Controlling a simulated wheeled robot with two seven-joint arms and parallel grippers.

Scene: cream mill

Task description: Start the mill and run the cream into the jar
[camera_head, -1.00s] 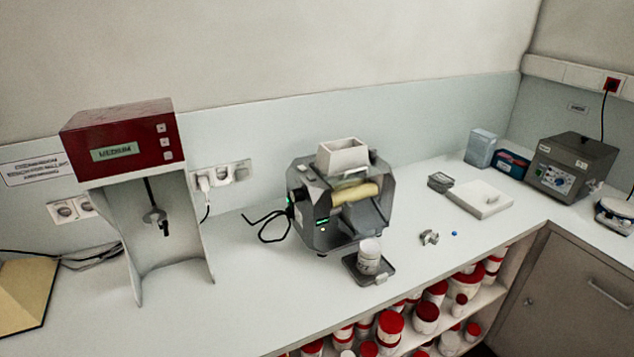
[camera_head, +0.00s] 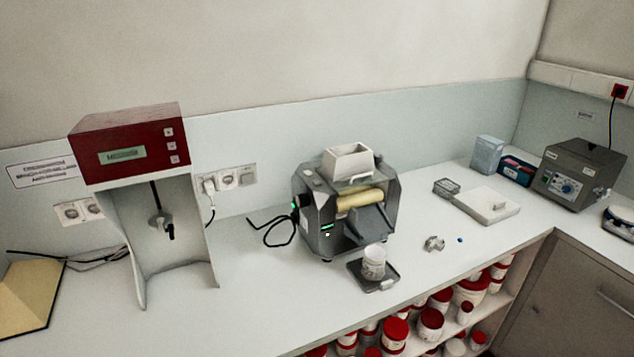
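The mill (camera_head: 335,222) is a dark grey machine on the counter with a white hopper (camera_head: 349,163) on top and a cream-coloured roller (camera_head: 360,197) at its front. A green light shows on its left side and a small green display on its front. A grey chute (camera_head: 371,224) slopes down at the front. The white jar (camera_head: 374,262) stands upright on a dark square plate (camera_head: 365,284) in front of the mill, below the chute. Whether cream is in the hopper or jar cannot be told. Neither gripper is in view.
A red-topped stirrer (camera_head: 128,145) stands at the left. A white flat block (camera_head: 487,206), a dark grey device (camera_head: 577,176) and small metal parts (camera_head: 434,243) lie to the right. Red-lidded jars (camera_head: 396,332) fill the shelf below. The counter between stirrer and mill is mostly clear, with a black cable.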

